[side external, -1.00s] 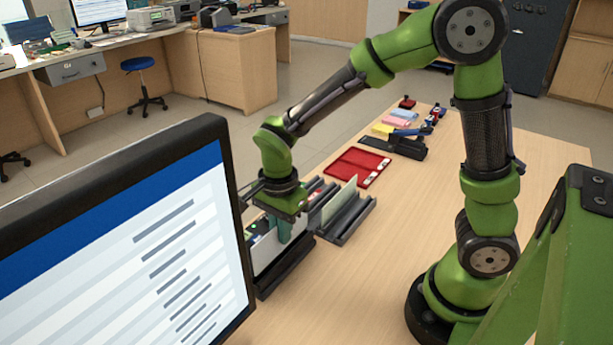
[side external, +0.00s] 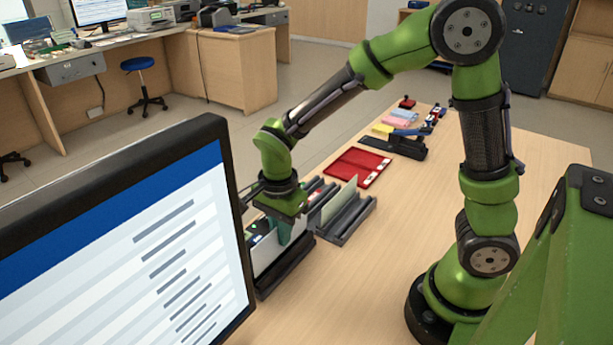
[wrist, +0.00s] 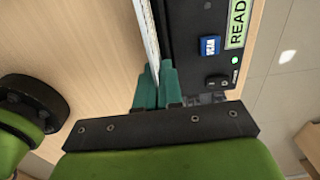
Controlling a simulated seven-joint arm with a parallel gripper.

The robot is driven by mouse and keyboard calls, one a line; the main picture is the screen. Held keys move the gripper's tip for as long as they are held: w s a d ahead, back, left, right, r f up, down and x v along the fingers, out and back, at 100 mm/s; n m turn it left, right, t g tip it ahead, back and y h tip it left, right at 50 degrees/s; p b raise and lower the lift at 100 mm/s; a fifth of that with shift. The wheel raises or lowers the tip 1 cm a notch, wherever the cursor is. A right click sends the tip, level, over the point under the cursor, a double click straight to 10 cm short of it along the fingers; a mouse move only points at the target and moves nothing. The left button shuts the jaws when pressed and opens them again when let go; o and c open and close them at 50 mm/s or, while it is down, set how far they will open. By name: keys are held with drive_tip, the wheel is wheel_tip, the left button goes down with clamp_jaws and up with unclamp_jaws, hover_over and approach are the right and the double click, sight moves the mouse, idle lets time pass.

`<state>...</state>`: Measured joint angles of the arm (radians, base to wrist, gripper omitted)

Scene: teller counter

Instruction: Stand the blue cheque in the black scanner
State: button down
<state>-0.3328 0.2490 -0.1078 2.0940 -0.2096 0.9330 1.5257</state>
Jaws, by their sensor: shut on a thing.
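My gripper (side external: 284,235) has teal fingers and points down at the black scanner (side external: 290,268). In the wrist view my gripper (wrist: 156,85) is shut on a thin upright slip, the cheque (wrist: 147,38), seen nearly edge-on. In the side view the cheque (side external: 266,254) is a pale sheet standing along the scanner; its blue colour is hard to make out. The scanner (wrist: 189,60) lies right beside the cheque in the wrist view, with a blue SCAN button, a READY label and a green light. The cheque's lower edge is hidden, so I cannot tell whether it rests in the slot.
A grey slotted rack (side external: 352,216) with a pale upright sheet (side external: 338,203) stands just right of the scanner. Beyond are a red tray (side external: 358,166) and a black stapler-like tool (side external: 407,147). A large monitor (side external: 130,235) fills the near left.

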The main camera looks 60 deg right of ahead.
sight(283, 251)
drive_tip(key=shift+f, duration=1.55)
drive_tip(key=c, duration=1.2)
unclamp_jaws()
drive_tip(key=shift+r, duration=0.1)
drive_tip(key=shift+r, duration=3.5)
